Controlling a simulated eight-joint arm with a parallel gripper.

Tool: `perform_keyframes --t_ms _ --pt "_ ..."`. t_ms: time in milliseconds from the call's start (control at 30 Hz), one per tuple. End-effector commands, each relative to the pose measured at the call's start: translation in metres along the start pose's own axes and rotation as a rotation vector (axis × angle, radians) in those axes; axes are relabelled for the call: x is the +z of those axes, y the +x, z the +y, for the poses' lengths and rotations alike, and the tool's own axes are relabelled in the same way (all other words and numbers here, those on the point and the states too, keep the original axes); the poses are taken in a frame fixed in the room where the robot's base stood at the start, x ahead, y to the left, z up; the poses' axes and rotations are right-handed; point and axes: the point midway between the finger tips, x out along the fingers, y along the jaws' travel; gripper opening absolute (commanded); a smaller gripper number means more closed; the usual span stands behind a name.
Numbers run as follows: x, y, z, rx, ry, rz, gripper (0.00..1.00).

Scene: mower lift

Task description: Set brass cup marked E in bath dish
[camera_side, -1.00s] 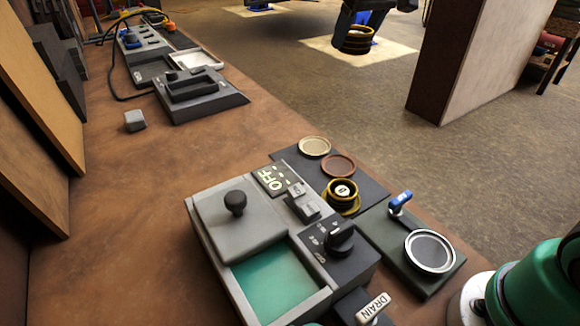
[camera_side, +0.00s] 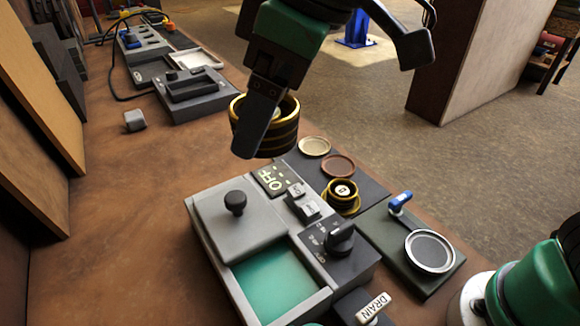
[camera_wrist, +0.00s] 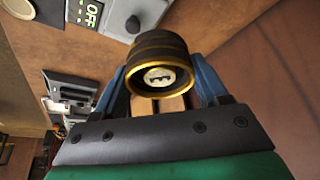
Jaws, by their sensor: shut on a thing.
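My gripper (camera_side: 262,120) is shut on a dark cup with brass bands (camera_side: 287,125), held in the air beyond the grey bath unit. In the wrist view the cup (camera_wrist: 160,50) sits between the blue fingers. Its pale end disc carries a dark mark like an E turned sideways. The bath unit has a teal-filled basin (camera_side: 275,283) at its front, and a grey lid (camera_side: 225,228) with a black knob covers the back part. A round silver-rimmed dish (camera_side: 432,252) stands empty on a dark green plate to the right. I cannot tell which is the bath dish.
A second banded cup (camera_side: 343,193) stands on a dark mat beside two round pads, cream (camera_side: 314,146) and reddish (camera_side: 338,166). A blue-handled lever (camera_side: 400,201), a black dial (camera_side: 341,236) and a DRAIN lever (camera_side: 372,307) stick up. The bench at left is mostly clear.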

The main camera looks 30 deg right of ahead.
Motion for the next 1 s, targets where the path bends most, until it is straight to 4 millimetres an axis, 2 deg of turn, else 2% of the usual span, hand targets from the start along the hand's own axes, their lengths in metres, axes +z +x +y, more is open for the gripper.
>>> perform_keyframes --t_ms 67,267,467,800,1000 --pt "0.004 -0.001 -0.016 -0.019 -0.046 0.0 0.05" --pt "0.015 0.025 -0.015 -0.018 -0.044 0.0 0.05" --pt "0.03 0.062 -0.015 -0.018 -0.043 0.0 0.05" --pt "0.063 0.144 -0.015 -0.018 -0.042 0.0 0.05" --pt "0.075 0.174 -0.015 -0.018 -0.042 0.0 0.05"
